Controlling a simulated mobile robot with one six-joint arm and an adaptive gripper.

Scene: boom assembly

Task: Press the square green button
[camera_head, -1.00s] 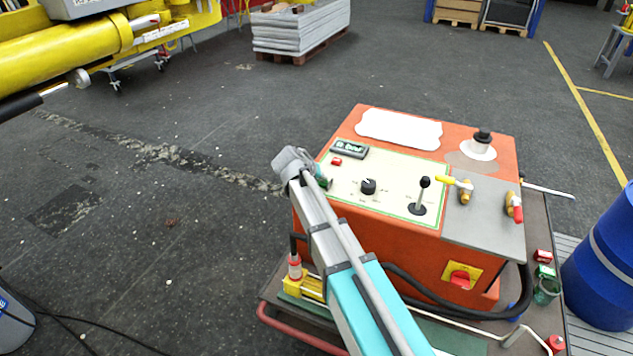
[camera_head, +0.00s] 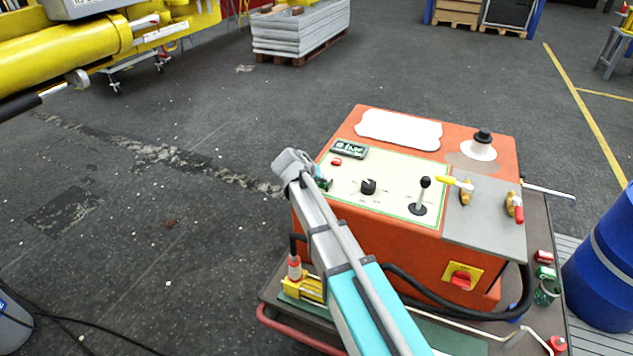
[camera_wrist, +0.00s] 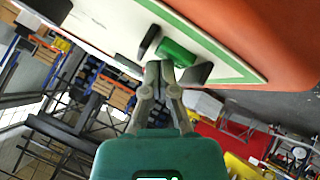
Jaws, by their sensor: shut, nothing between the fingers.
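The green button (camera_wrist: 178,53) shows in the wrist view on the pale, green-edged panel. My gripper (camera_wrist: 160,68) is shut and empty, its fingertips right beside the button's lower left edge in that view. I cannot tell whether they touch it. Dark pieces lie on both sides of the button. In the head view the control panel (camera_head: 390,188) is on top of the orange box (camera_head: 375,240). My arm covers the panel's left corner there, hiding the button and most of my gripper.
The panel also carries a small display (camera_head: 349,149), a red button (camera_head: 336,162), a black knob (camera_head: 368,186) and a black-topped lever (camera_head: 420,195). Yellow- and red-handled valves stand to the right. A blue barrel (camera_head: 605,265) is at the far right. The floor to the left is open.

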